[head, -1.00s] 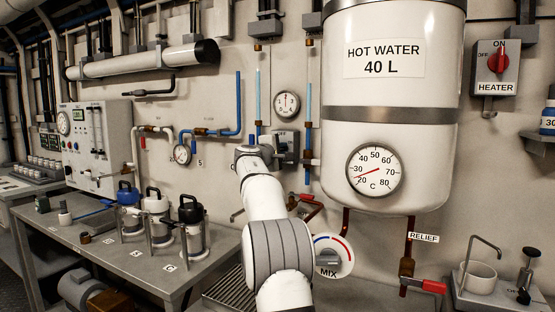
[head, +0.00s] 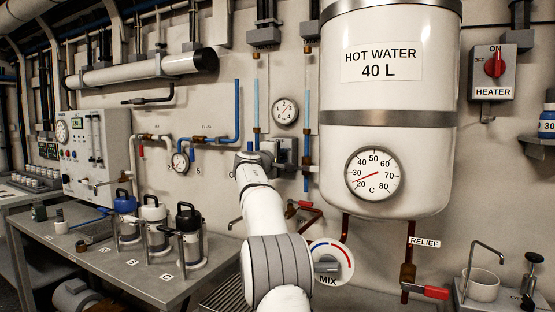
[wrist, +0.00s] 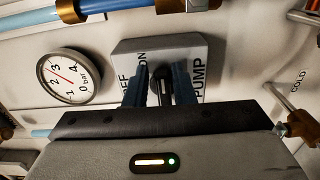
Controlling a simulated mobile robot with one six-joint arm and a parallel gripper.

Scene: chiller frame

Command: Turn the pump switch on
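The pump switch (wrist: 193,50) is a grey box on the wall with OFF, ON and PUMP lettering, seen turned sideways in the wrist view. Its dark knob (wrist: 161,84) stands between the two fingers of my gripper (wrist: 160,88). The fingers are apart, one on each side of the knob, and I see no clear grip on it. My gripper partly covers the lettering, and I cannot tell the knob's exact setting. In the head view the pump switch (head: 287,150) is partly hidden behind my arm's end.
A pressure gauge (head: 285,111) is close above the switch; it also shows in the wrist view (wrist: 68,77). The hot water tank (head: 385,120) stands close on the right, with blue pipes near the switch. A bench (head: 130,275) with several canisters is at left.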

